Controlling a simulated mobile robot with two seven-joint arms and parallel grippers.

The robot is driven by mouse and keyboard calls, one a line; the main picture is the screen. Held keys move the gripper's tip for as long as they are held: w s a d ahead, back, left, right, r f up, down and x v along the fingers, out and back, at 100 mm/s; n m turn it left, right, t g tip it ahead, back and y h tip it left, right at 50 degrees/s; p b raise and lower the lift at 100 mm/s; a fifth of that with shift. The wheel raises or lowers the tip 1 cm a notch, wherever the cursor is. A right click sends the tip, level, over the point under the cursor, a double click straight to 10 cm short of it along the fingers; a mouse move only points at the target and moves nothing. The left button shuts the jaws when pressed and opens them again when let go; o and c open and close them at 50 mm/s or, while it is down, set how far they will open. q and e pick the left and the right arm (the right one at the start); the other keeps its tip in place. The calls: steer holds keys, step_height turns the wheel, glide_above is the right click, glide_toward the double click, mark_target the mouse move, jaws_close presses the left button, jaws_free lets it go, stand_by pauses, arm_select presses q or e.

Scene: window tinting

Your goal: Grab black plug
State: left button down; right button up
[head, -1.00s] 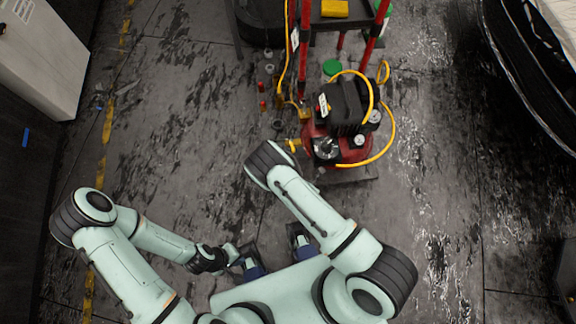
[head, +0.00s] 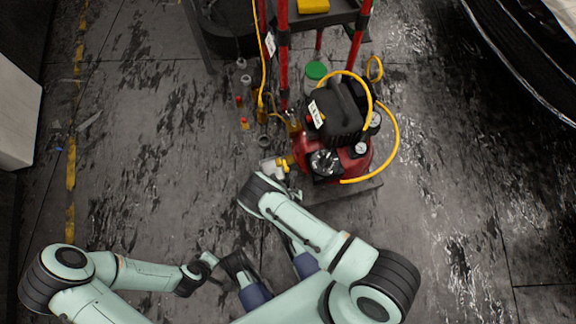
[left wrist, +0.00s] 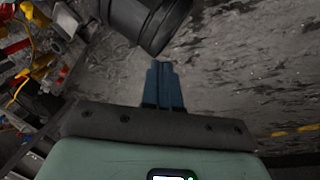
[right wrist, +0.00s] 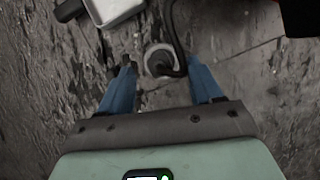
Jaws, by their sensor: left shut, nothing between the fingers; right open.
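My right gripper (right wrist: 161,66) is open in the right wrist view, with its blue fingers apart and nothing held. Between and just beyond the fingertips, a black cord (right wrist: 176,25) runs down to a dark end, which looks like the black plug (right wrist: 166,67). It overlaps a pale round object (right wrist: 155,55); I cannot tell whether they touch. In the head view my right wrist hides this spot. My left gripper (left wrist: 163,72) is shut and empty, its blue fingers together above the floor.
A red compressor (head: 335,150) with a yellow hose stands beyond my right wrist, close by on the right. A red-legged cart (head: 283,50) stands behind.

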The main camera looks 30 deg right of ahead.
steer(key=shift+w+d+f, duration=0.1)
steer(key=shift+w+f, duration=0.1)
steer(key=shift+f, duration=0.45)
steer(key=b+x, duration=0.2)
steer(key=x, duration=0.1)
steer(key=shift+w+f, duration=0.1)
steer(key=shift+f, duration=0.25)
steer(key=shift+w+f, duration=0.15)
steer(key=shift+f, duration=0.1)
arm_select(q)
steer(key=f, duration=0.1)
steer(key=w+a+f, duration=0.1)
steer(key=f, duration=0.1)
steer(key=shift+w+a, duration=0.35)
arm_select(e)
steer(key=shift+c, duration=0.4)
steer(key=c, duration=1)
steer(key=shift+r, duration=0.15)
